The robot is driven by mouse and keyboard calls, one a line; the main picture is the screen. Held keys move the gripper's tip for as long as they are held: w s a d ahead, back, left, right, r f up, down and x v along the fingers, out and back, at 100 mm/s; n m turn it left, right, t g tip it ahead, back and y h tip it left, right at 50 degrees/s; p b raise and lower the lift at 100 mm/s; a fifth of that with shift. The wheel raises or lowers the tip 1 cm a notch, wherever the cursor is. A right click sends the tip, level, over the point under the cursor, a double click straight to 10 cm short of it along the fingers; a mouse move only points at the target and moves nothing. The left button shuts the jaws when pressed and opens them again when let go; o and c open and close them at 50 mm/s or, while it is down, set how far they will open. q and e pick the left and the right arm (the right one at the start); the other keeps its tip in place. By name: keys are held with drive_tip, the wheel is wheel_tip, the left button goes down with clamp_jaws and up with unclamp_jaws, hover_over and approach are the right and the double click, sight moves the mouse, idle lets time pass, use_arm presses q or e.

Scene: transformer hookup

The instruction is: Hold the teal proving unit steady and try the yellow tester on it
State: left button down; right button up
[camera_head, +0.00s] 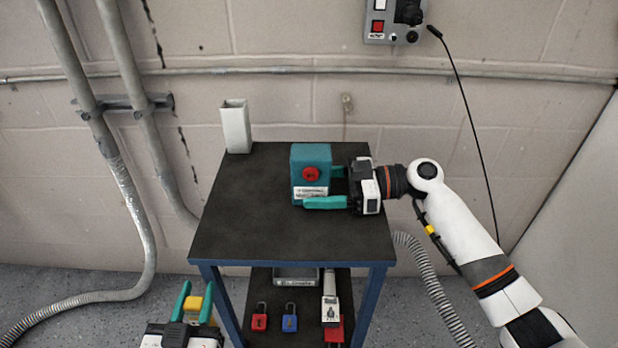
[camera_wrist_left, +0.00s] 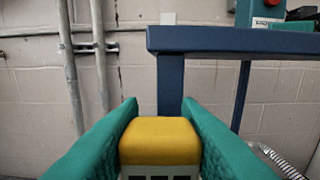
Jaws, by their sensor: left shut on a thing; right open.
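The teal proving unit (camera_head: 298,161) stands upright on the dark top of a cart, with a red round part and a pale label on its front. It also shows cut off at the top right of the left wrist view (camera_wrist_left: 246,13). My right gripper (camera_head: 322,188) is open at the unit's right side. One finger lies across in front of its base and the other reaches towards its right side, partly hidden; contact is unclear. My left gripper (camera_head: 197,291) is shut on the yellow tester (camera_wrist_left: 160,140), low and left of the cart.
The cart top (camera_head: 250,215) is mostly bare, with a pale open holder (camera_head: 236,127) at its back left corner. Its lower shelf holds a red padlock (camera_head: 259,320), a blue padlock (camera_head: 290,320) and other items. A blue cart edge (camera_wrist_left: 230,41) crosses ahead of the tester.

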drive_tip(key=shift+a, duration=0.3)
drive_tip(key=shift+c, duration=0.4)
idle(0.6)
drive_tip(key=c, duration=0.6)
drive_tip(key=shift+c, duration=0.2)
idle(0.5)
